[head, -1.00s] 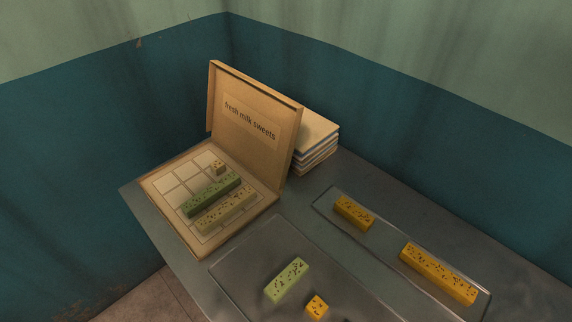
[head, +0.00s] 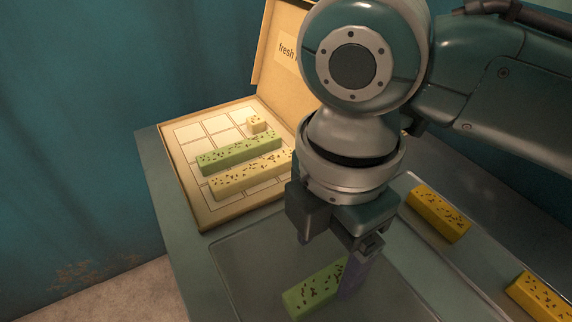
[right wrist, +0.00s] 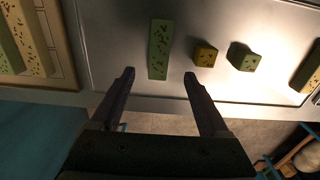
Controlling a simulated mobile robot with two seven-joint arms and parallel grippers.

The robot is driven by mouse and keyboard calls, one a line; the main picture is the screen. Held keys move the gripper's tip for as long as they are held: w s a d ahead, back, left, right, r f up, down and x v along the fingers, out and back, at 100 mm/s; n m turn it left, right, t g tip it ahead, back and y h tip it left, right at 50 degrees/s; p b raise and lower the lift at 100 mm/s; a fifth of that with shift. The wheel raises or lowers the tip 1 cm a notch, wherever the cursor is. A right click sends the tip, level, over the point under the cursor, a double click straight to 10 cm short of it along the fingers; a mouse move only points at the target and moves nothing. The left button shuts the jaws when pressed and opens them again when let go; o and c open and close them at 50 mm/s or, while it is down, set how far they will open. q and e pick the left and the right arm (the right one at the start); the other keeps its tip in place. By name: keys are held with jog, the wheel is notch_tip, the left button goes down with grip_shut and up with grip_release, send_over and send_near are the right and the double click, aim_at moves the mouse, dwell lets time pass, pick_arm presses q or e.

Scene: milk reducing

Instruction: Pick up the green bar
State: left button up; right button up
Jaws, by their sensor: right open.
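A short light green bar with dark specks (head: 314,290) lies on the clear tray (head: 228,268) on the table. My right gripper (head: 333,262) is above and beside it, pointing down, and one finger hides part of the bar. In the right wrist view the same green bar (right wrist: 160,45) lies ahead of my open, empty fingers (right wrist: 158,74), lined up with the gap between them. Another, longer green bar (head: 238,153) lies in the open sweets box (head: 186,185). My left gripper is not in view.
The box also holds a pale yellow bar (head: 245,175) and a small pale cube (head: 257,124). Orange-yellow bars (head: 438,213) lie at the right. The right wrist view shows a yellow piece (right wrist: 205,54) and a green piece (right wrist: 243,57) close beside the bar.

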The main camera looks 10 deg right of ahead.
aim_at(317, 287)
notch_tip(317, 287, down, 3)
jog(key=shift+s+f, duration=0.1)
jog(key=shift+f, duration=0.1)
notch_tip(317, 287, down, 5)
jog(key=shift+f+b, duration=0.1)
jog(key=shift+b, duration=0.6)
grip_shut()
